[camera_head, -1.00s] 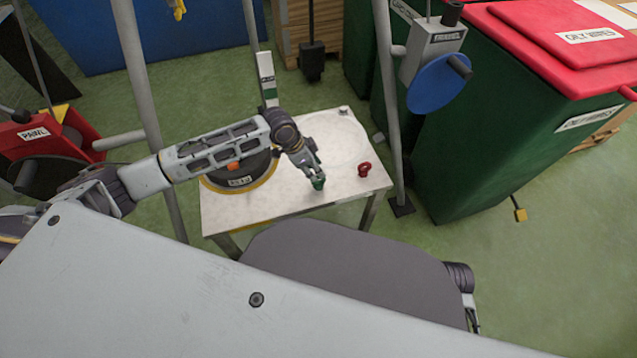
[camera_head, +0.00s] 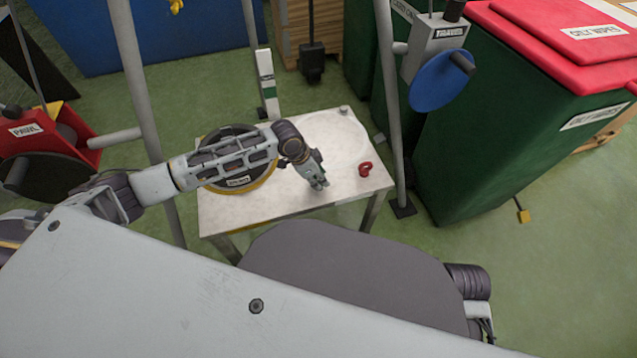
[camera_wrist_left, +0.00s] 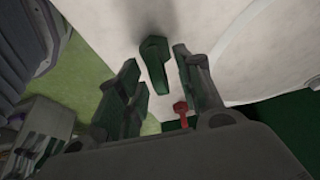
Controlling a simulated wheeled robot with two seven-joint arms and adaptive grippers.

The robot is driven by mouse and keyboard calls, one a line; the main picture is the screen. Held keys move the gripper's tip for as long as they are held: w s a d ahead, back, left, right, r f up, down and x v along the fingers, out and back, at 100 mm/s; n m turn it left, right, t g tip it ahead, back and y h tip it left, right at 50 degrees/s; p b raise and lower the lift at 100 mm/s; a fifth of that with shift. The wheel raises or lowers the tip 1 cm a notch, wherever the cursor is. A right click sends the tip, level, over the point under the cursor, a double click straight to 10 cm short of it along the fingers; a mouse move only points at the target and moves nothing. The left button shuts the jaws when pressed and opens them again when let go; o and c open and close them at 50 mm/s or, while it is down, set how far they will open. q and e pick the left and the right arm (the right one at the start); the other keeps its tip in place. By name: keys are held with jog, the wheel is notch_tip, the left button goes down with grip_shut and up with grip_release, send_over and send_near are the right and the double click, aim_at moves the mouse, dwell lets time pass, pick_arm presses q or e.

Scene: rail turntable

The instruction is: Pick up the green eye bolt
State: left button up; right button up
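The green eye bolt (camera_wrist_left: 153,62) shows in the left wrist view as a dark green upright piece on the pale table top. It stands between and just beyond the tips of my left gripper (camera_wrist_left: 163,80), with a gap on both sides. My left gripper is open and empty. In the head view the left gripper (camera_head: 318,185) points down over the front part of the table, and it hides the green eye bolt there. My right gripper is not in view.
A red eye bolt (camera_head: 365,169) is on the white table (camera_head: 265,205), right of my left gripper. A round dark unit with a yellow rim (camera_head: 262,183) sits on the table's left side. Grey posts (camera_head: 394,120) and a green bin with a red lid (camera_head: 470,150) stand to the right.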

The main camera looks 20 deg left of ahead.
pick_arm(q)
jog(key=shift+c, duration=0.4)
grip_shut()
jog(key=shift+r, duration=0.1)
jog(key=shift+r, duration=0.4)
jog(key=shift+r+p, duration=0.35)
jog(key=shift+r, duration=0.05)
notch_tip(320, 180, up, 8)
jog(key=p, duration=0.2)
jog(key=shift+r+p, duration=0.15)
jog(key=shift+p, duration=0.2)
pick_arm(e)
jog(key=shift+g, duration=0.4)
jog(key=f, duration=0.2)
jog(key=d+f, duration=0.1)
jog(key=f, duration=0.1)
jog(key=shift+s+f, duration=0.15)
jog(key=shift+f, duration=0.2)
